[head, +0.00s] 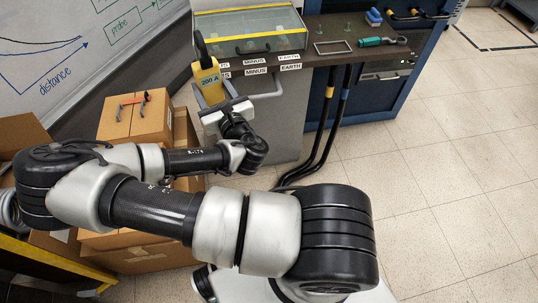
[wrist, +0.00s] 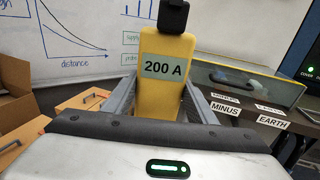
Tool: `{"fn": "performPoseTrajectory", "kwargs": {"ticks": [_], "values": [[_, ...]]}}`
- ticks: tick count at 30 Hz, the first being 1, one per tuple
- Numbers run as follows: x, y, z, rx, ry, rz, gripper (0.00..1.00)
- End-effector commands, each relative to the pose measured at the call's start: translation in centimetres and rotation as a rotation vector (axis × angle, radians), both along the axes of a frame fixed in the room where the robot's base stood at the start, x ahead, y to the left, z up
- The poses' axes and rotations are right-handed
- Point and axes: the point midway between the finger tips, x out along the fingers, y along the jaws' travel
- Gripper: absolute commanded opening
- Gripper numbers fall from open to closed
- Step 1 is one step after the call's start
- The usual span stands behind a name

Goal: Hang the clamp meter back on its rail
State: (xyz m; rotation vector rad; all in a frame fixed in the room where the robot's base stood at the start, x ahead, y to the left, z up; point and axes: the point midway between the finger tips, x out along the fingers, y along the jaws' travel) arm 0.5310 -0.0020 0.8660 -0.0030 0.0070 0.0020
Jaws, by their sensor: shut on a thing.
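The yellow clamp meter (head: 209,84) has a "200 A" label and a dark top part. My gripper (head: 211,98) is shut on it and holds it upright in front of the bench, left of the yellow-edged case. I cannot make out the rail in either view.
A clear-lidded case with yellow edges (head: 250,10) sits on the dark bench (head: 318,58). MINUS and EARTH labels line the bench edge. A teal-handled tool (head: 375,42) lies at right. Cardboard boxes (head: 135,122) stand at left below a whiteboard (head: 75,45). Thick black cables hang below the bench.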

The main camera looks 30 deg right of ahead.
Motion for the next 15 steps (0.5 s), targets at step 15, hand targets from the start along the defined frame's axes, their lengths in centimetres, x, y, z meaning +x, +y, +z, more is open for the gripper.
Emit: {"fn": "performPoseTrajectory", "kwargs": {"ticks": [15], "values": [[-4.6, -10.0, -21.8, -0.011, -0.001, -0.048, 0.21]]}}
